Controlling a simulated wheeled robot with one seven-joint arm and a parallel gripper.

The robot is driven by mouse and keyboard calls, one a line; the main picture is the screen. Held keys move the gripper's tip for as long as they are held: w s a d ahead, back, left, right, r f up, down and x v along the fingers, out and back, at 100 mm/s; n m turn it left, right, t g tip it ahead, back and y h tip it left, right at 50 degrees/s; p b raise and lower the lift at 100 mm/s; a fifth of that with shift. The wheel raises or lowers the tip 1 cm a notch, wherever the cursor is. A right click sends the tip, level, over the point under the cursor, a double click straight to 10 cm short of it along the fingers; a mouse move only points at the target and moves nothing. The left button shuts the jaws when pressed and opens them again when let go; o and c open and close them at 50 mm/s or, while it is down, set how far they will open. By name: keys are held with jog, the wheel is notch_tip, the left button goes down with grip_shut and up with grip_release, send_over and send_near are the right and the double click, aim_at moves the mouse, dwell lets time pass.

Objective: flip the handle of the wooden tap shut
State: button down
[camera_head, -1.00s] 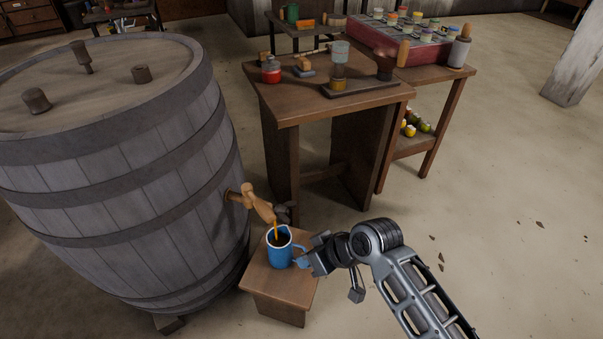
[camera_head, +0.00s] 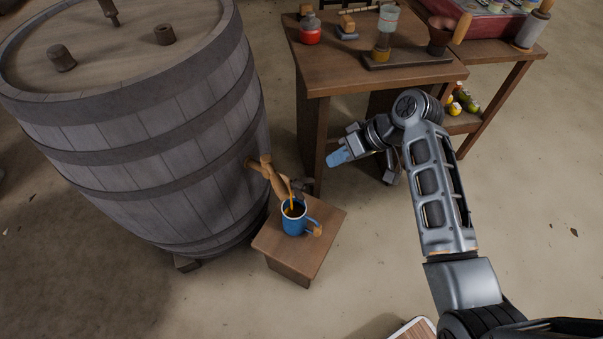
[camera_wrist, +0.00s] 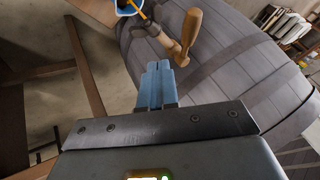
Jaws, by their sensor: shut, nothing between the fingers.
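The wooden tap (camera_head: 266,174) sticks out of the barrel's right side, and amber liquid runs from its spout into the blue mug (camera_head: 294,220). The mug stands upright under the spout on a small stool. In the wrist view the tap's handle (camera_wrist: 190,30) is a pale wooden peg just beyond the fingertips, and part of the mug (camera_wrist: 128,7) shows at the top edge. My gripper (camera_head: 337,157) is shut and empty, to the right of the tap and apart from it in the head view. Its blue fingers (camera_wrist: 157,82) point toward the tap in the wrist view.
The large grey barrel (camera_head: 200,130) fills the left. The small wooden stool (camera_head: 325,225) stands beside it. A wooden table (camera_head: 340,75) with a red jar and apparatus stands behind my gripper.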

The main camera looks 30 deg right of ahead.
aim_at(275, 177)
jog(key=x, duration=0.3)
jog(key=a+x, duration=0.1)
jog(key=x, duration=0.3)
jog(key=a+r+x, duration=0.1)
jog(key=x, duration=0.3)
jog(key=shift+s+a, duration=0.2)
jog(key=shift+a, duration=0.1)
jog(key=shift+w+a+f, duration=0.1)
jog(key=shift+a, duration=0.5)
jog(key=shift+a+p, duration=0.15)
jog(key=shift+p, duration=0.25)
